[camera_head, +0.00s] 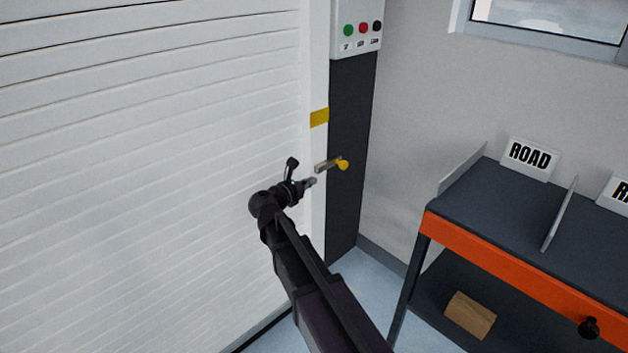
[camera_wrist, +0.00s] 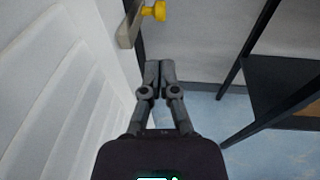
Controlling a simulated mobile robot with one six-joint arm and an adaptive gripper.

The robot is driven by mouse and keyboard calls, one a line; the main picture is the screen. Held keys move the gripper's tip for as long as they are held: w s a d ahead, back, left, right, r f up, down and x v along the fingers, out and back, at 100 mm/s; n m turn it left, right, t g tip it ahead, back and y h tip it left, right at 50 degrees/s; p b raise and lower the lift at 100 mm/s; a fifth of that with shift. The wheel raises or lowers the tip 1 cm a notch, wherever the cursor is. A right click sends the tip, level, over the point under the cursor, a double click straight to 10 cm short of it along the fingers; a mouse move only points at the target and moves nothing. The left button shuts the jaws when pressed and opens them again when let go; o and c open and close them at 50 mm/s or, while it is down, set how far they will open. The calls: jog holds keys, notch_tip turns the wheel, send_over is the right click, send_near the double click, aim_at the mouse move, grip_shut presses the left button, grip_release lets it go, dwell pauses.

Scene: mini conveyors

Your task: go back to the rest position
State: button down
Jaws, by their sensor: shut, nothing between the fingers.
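My gripper (camera_head: 310,182) is at the end of my outstretched arm, in front of the right edge of the white slatted shutter (camera_head: 150,170). It is just left of and below a small metal lever (camera_head: 326,166) with a yellow knob (camera_head: 343,165). In the wrist view the two fingers of my gripper (camera_wrist: 159,68) are together with nothing between them. The lever (camera_wrist: 127,30) and its yellow knob (camera_wrist: 155,11) lie beyond the fingertips at the top, and appear apart from them.
A control box (camera_head: 357,27) with green, red and black buttons is above the lever. An orange and dark rack (camera_head: 500,262) with a "ROAD" sign (camera_head: 531,158) stands at the right. A cardboard box (camera_head: 470,314) lies on its lower shelf. Bare floor shows between shutter and rack.

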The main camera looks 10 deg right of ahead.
jog(key=s+d+f+m+g+y, duration=0.3)
jog(key=s+d+f+m+g, duration=0.15)
jog(key=s+f+m, duration=0.35)
jog(key=s+d+f+m+g+y, duration=0.5)
jog(key=s+m, duration=0.3)
jog(key=m, duration=0.3)
jog(key=s+a+f+m+g+y, duration=0.2)
jog(key=s+a+f+m+y, duration=0.15)
jog(key=s+m, duration=0.45)
notch_tip(320, 180, up, 30)
jog(key=p, duration=2.9)
jog(key=shift+w+d, duration=0.25)
jog(key=shift+d, duration=0.1)
jog(key=shift+f+t, duration=0.1)
jog(key=shift+t, duration=0.15)
